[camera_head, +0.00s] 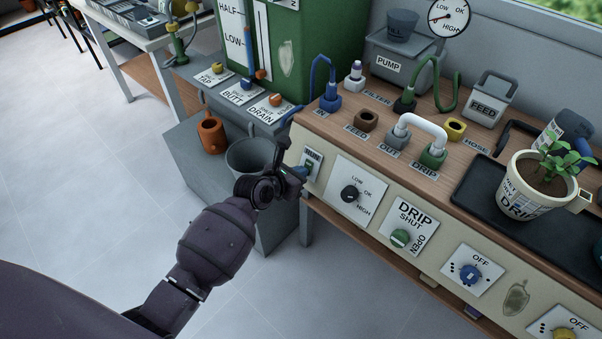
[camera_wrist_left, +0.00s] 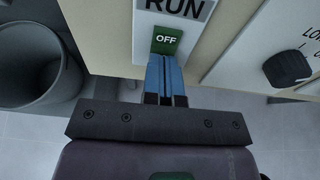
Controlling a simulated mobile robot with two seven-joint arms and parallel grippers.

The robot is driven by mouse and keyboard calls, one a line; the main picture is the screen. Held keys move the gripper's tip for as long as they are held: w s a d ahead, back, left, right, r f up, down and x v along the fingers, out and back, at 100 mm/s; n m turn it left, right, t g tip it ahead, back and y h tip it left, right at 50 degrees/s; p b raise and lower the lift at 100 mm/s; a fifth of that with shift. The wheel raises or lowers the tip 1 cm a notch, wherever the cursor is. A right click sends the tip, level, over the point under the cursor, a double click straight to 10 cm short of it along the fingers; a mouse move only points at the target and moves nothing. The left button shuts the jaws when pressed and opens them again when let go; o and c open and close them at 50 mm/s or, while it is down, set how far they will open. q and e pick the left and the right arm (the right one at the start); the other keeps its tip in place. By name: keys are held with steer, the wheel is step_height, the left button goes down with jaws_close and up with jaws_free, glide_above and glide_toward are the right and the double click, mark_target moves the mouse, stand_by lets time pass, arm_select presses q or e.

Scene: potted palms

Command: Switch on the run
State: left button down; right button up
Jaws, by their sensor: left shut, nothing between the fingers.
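The run switch is a green rocker marked OFF (camera_wrist_left: 166,40) under a RUN label (camera_wrist_left: 178,8) in the left wrist view. In the head view the run switch (camera_head: 311,167) is at the left end of the bench's front panel, partly behind my gripper. My left gripper (camera_head: 300,172) is shut and empty, its blue fingertips (camera_wrist_left: 165,75) right at the lower edge of the green rocker. I cannot tell whether they touch it. My right gripper is not in view.
Right of the switch are a black LOW-OK-HIGH knob (camera_head: 350,193), a green DRIP knob (camera_head: 400,238) and a blue OFF knob (camera_head: 469,272). A grey bucket (camera_head: 250,158) stands left of the gripper. A potted plant (camera_head: 536,184) is on the bench.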

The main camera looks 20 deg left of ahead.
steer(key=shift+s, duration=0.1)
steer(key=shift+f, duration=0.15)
arm_select(q)
steer(key=shift+w+d+f+t+h+b, duration=0.1)
steer(key=shift+w+t+h+b, duration=0.05)
steer(key=shift+t+b, duration=0.35)
steer(key=shift+w+d+f+t+h+b, duration=0.15)
steer(key=shift+t+b, duration=0.1)
steer(key=shift+t, duration=0.35)
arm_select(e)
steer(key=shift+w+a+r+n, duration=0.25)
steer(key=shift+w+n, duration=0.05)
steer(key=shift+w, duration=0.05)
arm_select(q)
steer(key=shift+a+r, duration=0.1)
